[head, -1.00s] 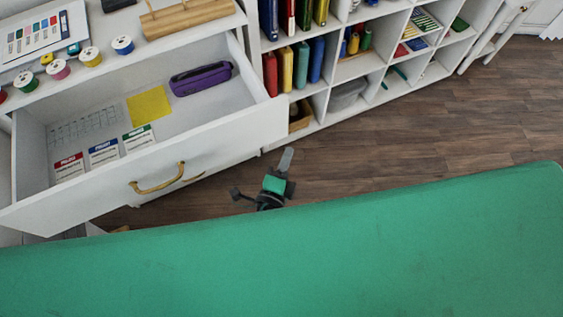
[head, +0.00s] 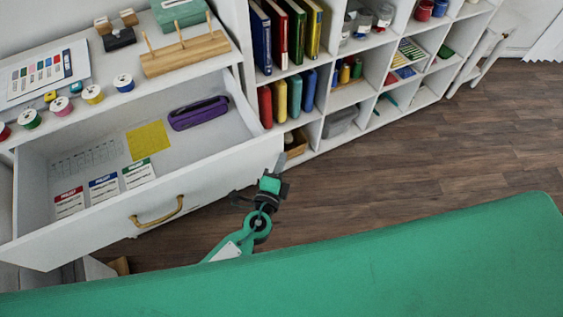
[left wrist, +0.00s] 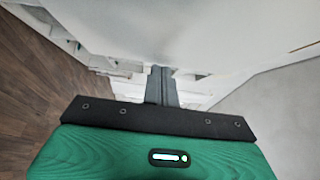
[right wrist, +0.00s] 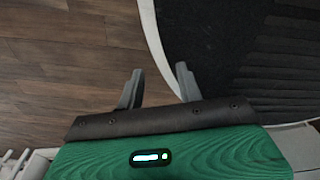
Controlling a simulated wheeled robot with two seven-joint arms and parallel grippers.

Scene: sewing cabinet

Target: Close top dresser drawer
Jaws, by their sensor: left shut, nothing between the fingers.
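The top dresser drawer (head: 215,176) is pulled out, its white front facing me with a curved brass handle (head: 158,213). Inside lie a purple pouch (head: 198,113), a yellow cloth (head: 148,141) and several labelled packets (head: 104,188). My left gripper (head: 279,164) is at the right end of the drawer front, close to its corner; I cannot tell if they touch. In the left wrist view its fingers (left wrist: 161,72) are together and empty, with a white panel close beyond. My right gripper (right wrist: 158,72) shows only in its wrist view, open and empty above the floor.
The dresser top (head: 123,73) holds thread spools, a wooden spool rack (head: 186,53) and a chart. A white shelf unit (head: 352,95) with books and jars stands right of the drawer. Wood floor (head: 420,155) is clear at right. My green body fills the bottom.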

